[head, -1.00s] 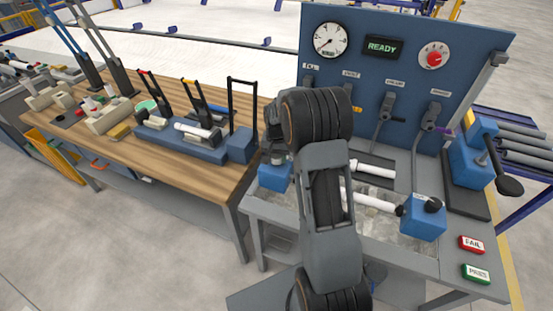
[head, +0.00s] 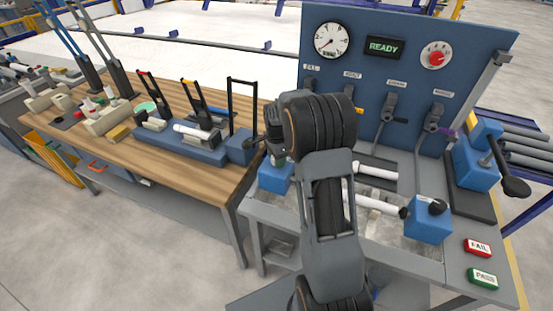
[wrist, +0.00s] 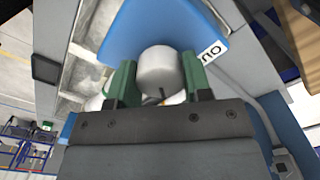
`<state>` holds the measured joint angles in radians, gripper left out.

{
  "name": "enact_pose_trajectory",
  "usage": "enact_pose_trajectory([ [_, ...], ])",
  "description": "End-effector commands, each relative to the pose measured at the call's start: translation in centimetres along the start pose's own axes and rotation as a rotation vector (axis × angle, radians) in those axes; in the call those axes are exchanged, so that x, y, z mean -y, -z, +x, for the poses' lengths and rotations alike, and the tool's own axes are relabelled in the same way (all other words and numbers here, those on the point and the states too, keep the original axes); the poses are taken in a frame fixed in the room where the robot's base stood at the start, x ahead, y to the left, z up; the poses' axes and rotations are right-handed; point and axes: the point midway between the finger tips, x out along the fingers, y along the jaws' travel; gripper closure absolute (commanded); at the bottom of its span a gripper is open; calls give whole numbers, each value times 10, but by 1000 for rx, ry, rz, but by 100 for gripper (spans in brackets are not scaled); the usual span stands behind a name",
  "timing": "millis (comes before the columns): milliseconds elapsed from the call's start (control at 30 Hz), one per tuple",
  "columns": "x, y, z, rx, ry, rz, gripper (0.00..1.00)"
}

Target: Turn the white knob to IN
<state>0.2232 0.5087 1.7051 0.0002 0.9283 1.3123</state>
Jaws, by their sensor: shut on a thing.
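In the wrist view, the white knob (wrist: 157,62) sits at the edge of a blue block, between the two green fingers of my gripper (wrist: 160,84). The fingers are shut on its sides. A small white label (wrist: 211,53) is on the blue block (wrist: 195,25) to the right of the knob; its letters look upside down, seem to read "OU", and are partly cut off. No IN mark is readable. In the head view, my arm hides the knob and the fingertips; the blue block (head: 274,177) shows left of my arm.
A blue panel holds a gauge (head: 331,40), a READY display (head: 384,46) and a red dial (head: 436,57). White pipe (head: 378,199), another blue block (head: 428,220), and FAIL (head: 478,247) and PASS (head: 483,278) buttons are right of my arm. A wooden bench (head: 190,170) stands left.

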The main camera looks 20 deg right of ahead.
Motion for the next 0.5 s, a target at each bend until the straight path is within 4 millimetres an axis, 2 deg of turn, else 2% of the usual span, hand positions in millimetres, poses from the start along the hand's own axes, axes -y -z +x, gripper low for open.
enact_pose_trajectory([
  [500, 1, 1, -1, -1, 3, 431, 78],
])
